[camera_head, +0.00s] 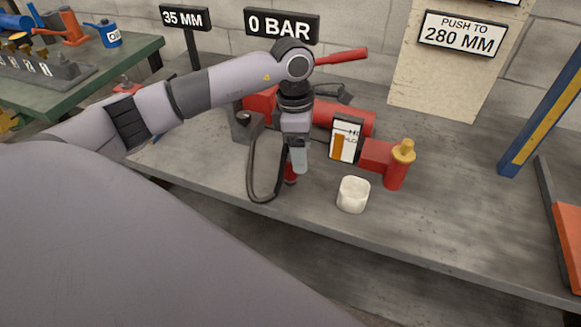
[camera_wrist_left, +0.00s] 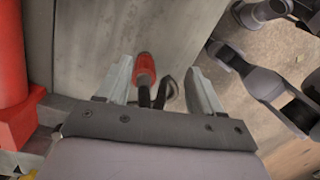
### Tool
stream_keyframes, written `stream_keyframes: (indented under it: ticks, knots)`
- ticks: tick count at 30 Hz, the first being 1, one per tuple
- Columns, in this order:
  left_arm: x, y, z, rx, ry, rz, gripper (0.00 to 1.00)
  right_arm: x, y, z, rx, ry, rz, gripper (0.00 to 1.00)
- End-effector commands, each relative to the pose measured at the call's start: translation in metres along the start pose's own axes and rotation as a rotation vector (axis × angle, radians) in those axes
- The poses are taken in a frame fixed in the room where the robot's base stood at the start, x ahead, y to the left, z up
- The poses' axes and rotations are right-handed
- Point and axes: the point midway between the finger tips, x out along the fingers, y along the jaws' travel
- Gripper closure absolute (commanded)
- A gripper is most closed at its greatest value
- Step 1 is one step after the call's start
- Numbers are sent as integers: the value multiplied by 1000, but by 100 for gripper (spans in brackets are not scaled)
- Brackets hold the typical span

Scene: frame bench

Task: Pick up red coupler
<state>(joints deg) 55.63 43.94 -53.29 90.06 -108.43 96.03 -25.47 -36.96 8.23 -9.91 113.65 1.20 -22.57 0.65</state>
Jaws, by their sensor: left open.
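The red coupler (camera_head: 291,172) shows as a small red piece low beside my left gripper's fingers in the head view, partly hidden by them. In the left wrist view the red coupler (camera_wrist_left: 146,66) lies between the two open fingers, nearer the left one, with dark hose below it. My left gripper (camera_head: 298,162) points down over the bench's front part; it also shows in the left wrist view (camera_wrist_left: 160,80), jaws apart. I cannot tell whether a finger touches the coupler. My right gripper is not in view.
A black hose (camera_head: 250,180) loops just left of my gripper. A green table (camera_head: 100,75) is at the left.

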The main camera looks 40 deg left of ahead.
Motion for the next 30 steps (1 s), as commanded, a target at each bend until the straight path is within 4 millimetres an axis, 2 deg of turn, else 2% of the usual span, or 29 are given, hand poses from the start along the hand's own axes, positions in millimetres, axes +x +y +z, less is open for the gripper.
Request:
stream_keyframes:
  ticks: [2, 5, 11, 18, 21, 29, 30]
  knots:
    - [-9, 12, -15, -8, 67, 38, 34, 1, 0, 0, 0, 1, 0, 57]
    - [-11, 18, -25, -15, 109, 58, 34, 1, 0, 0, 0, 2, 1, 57]
    - [8, 19, -28, -15, 118, 59, 34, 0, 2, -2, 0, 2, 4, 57]
    - [44, 16, -31, -16, 116, 58, 34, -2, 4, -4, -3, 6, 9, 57]
    - [53, 17, -31, -16, 114, 60, 34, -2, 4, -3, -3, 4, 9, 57]
    - [56, 18, -31, -15, 113, 61, 34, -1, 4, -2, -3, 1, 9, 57]
    - [56, 18, -31, -15, 113, 61, 40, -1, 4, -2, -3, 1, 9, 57]
